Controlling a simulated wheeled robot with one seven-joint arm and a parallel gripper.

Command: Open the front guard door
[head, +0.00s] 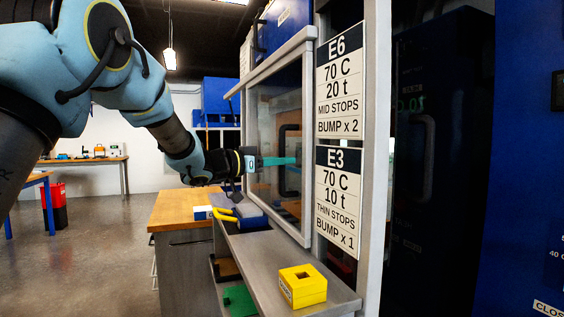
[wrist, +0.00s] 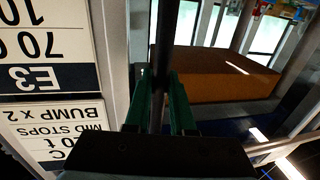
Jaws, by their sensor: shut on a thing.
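The front guard door (head: 262,112) is a clear pane in a pale grey frame, left of the sign post in the head view. I cannot tell whether there is a gap at its edge. Its dark handle (head: 283,135) stands upright on the pane, partly hidden by my gripper. My gripper (head: 292,161) has teal fingers and reaches the handle from the left. In the wrist view, my gripper (wrist: 162,95) has its green fingers on either side of the dark handle bar (wrist: 163,40), shut on it.
A post with E6 (head: 340,85) and E3 (head: 339,200) signs stands right of the door. A grey ledge (head: 262,262) below holds a yellow block (head: 302,285). A wood-topped cabinet (head: 177,210) stands left of the ledge. Open floor (head: 110,230) lies further left.

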